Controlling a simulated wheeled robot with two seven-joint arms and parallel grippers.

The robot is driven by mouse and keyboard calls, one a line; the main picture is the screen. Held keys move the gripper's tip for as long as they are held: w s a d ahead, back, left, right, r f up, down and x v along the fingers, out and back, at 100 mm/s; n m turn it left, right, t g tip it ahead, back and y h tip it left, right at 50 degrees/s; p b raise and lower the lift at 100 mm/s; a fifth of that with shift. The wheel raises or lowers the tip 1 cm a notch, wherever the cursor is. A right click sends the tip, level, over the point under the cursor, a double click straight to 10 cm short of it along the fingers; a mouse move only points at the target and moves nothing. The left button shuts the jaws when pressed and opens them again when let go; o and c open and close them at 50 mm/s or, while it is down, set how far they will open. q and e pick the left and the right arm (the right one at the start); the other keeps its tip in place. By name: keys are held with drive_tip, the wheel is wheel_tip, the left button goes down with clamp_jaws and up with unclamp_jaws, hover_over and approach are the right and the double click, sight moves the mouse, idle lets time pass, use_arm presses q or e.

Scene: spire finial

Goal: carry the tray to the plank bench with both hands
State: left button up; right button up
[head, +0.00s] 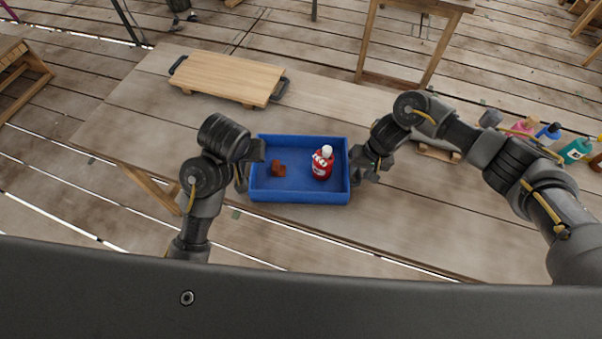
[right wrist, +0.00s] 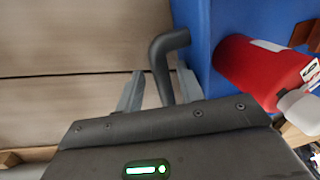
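A blue tray (head: 300,197) stands on the near part of a long wooden table. It holds a red bottle with a white cap (head: 322,165) and a small brown block (head: 279,169). My right gripper (head: 358,166) is at the tray's right end. In the right wrist view its fingers (right wrist: 158,92) are spread with a dark tray handle (right wrist: 163,62) between them, and a gap shows beside the handle. My left gripper (head: 243,178) is at the tray's left end; its fingers and the left handle are mostly hidden by the arm.
A wooden board with black handles (head: 222,77) lies at the back left of the long table (head: 130,110). Several coloured bottles (head: 548,133) stand at the right. A wooden stand (head: 420,45) is behind, and a slatted wooden piece (head: 15,65) is far left. Bare tabletop lies behind the tray.

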wheel_tip(320, 180, up, 12)
drive_tip(key=d, duration=0.2)
drive_tip(key=shift+d+f, duration=0.15)
drive_tip(key=shift+w, duration=0.1)
idle(0.4)
